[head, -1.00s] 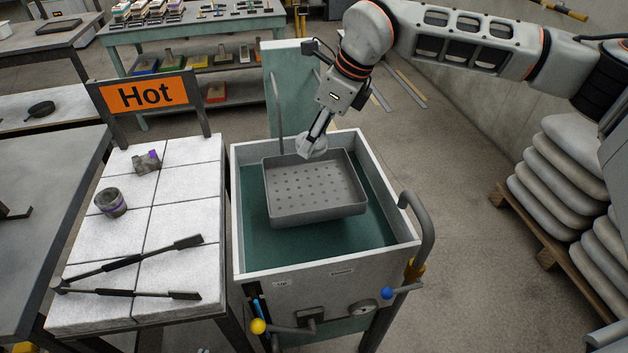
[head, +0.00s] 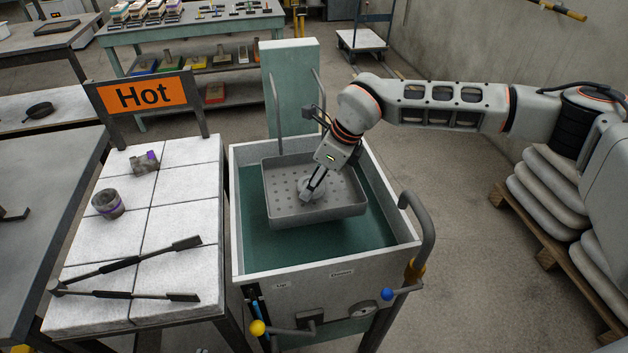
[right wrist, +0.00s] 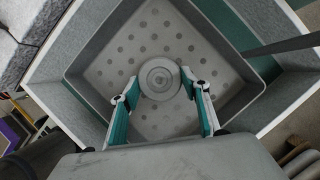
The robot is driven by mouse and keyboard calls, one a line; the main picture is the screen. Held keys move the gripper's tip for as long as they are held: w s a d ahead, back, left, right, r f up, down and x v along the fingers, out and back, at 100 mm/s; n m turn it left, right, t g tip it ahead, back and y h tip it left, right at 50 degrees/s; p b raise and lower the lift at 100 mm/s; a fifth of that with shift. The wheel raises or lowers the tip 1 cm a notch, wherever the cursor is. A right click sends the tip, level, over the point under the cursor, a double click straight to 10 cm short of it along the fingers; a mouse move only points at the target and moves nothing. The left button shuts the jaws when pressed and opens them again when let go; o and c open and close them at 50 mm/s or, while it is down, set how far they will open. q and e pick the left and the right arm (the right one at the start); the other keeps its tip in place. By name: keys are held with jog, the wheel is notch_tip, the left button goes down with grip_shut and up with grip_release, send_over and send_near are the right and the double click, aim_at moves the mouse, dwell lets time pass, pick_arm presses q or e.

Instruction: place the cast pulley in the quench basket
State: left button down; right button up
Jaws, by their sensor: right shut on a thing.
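The cast pulley (head: 309,187) is a grey, round, stepped disc; in the right wrist view (right wrist: 160,78) it sits between my fingertips. My right gripper (head: 314,193) is shut on it and holds it inside the quench basket (head: 285,219), a grey tray with a perforated floor. The right wrist view also shows the gripper (right wrist: 161,87) over the basket floor (right wrist: 145,38). I cannot tell whether the pulley touches the floor. My left gripper is not in view.
The basket sits in a tank (head: 325,262) of green liquid, with a curved handle (head: 424,225) at its right. A white-topped table (head: 180,235) at left carries a Hot sign (head: 145,95), two small castings and long tongs (head: 135,265).

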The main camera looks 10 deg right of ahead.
jog(key=shift+r, duration=0.1)
jog(key=o, duration=1.2)
jog(key=shift+o, duration=0.2)
jog(key=v, duration=1.2)
